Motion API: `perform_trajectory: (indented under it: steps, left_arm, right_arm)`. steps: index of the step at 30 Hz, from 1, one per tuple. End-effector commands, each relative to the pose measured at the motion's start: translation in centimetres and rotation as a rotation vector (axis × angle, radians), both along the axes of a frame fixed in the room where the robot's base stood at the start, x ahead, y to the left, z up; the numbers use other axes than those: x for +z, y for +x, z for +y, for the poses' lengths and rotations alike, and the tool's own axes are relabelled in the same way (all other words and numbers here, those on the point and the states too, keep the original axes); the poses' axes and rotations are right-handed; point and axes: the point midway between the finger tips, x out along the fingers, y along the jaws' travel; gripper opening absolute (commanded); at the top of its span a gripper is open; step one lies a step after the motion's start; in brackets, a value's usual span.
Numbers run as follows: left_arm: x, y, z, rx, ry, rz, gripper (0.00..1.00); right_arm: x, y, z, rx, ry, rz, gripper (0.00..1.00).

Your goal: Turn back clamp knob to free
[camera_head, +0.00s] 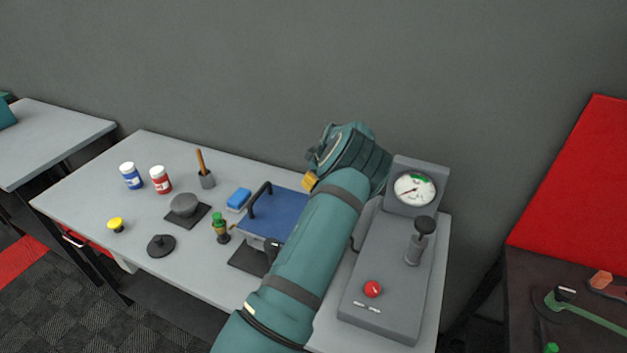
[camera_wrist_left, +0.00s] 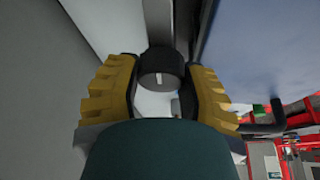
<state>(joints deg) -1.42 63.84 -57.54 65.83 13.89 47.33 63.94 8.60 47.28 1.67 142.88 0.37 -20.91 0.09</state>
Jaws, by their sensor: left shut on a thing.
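A dark round knob (camera_wrist_left: 162,68) with a small white mark on its face shows in the left wrist view. It sits between the two yellow fingers of my left gripper (camera_wrist_left: 163,82), which is shut on it. In the head view my left gripper (camera_head: 310,181) is mostly hidden behind its own wrist; only a bit of yellow finger shows beside the blue-topped fixture (camera_head: 283,205). The knob is hidden in that view. The blue top also fills the right of the wrist view. My right gripper is not in view.
A grey gauge unit (camera_head: 376,285) with a dial, a black-topped lever and a red button stands right of my arm. The wall is close behind.

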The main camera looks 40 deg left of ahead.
Motion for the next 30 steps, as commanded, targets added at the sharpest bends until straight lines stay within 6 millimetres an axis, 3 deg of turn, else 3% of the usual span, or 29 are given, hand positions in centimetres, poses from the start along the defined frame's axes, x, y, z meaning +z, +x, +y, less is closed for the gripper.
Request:
perform_trajectory:
  steps: [4, 5, 7, 20, 30]
  left_arm:
    - [-0.2, -0.1, -0.1, 0.002, -0.003, 0.003, 0.06]
    - [-0.2, -0.1, -0.1, 0.002, -0.003, 0.003, 0.48]
    - [-0.2, -0.1, -0.1, 0.002, -0.002, 0.003, 0.73]
    - [0.6, 0.1, -0.3, -0.002, -0.001, 0.0, 0.75]
    - [6.5, 0.3, -2.7, -0.002, -0.001, -0.002, 0.75]
  right_arm:
    - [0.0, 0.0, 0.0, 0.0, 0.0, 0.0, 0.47]
    - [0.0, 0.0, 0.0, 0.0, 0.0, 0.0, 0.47]
    - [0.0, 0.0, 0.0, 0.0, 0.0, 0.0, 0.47]
    - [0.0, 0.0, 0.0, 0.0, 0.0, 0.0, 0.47]
    - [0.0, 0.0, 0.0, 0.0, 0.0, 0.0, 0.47]
